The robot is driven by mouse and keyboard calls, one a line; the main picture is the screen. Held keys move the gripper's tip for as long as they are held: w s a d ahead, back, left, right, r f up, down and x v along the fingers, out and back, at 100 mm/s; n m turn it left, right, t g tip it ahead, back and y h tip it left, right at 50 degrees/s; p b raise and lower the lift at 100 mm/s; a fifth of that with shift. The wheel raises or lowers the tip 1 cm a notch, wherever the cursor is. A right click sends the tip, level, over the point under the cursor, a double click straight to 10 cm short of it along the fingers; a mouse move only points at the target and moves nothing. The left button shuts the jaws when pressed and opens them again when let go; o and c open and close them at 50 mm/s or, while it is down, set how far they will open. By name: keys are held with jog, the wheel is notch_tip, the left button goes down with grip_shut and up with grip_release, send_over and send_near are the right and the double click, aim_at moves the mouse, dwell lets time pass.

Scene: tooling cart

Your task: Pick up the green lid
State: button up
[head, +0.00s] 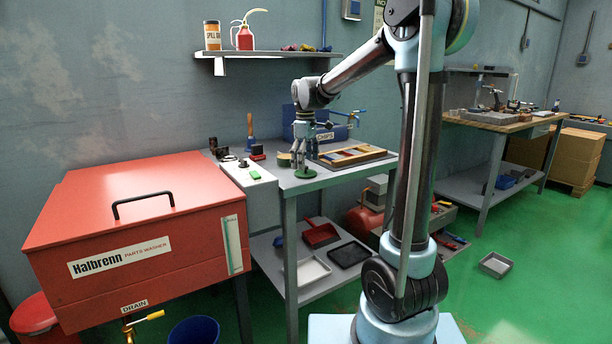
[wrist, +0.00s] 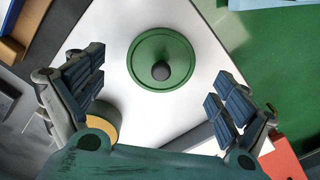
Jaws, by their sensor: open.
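The green lid (head: 305,173) is a round disc lying flat near the front corner of the grey cart top (head: 331,170). In the wrist view the lid (wrist: 147,80) shows whole, with a dark round knob (wrist: 161,71) at its middle. My gripper (head: 303,158) points down over the lid in the head view. In the wrist view my gripper (wrist: 160,88) is open, with one finger pad on each side and the lid lying between and beyond them. Nothing is held. The height of the fingertips above the lid is hard to tell.
A tan round container (wrist: 103,122) stands close to the left finger in the wrist view. The red parts washer (head: 140,225) is at the left. Open green floor (head: 530,230) is at the right.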

jog(key=shift+f, duration=1.1)
jog(key=c, duration=1)
notch_tip(320, 180, up, 10)
jog(key=shift+f, duration=0.2)
jog(key=shift+s+r, duration=0.1)
jog(key=shift+r, duration=0.2)
jog(key=shift+a+r, duration=0.1)
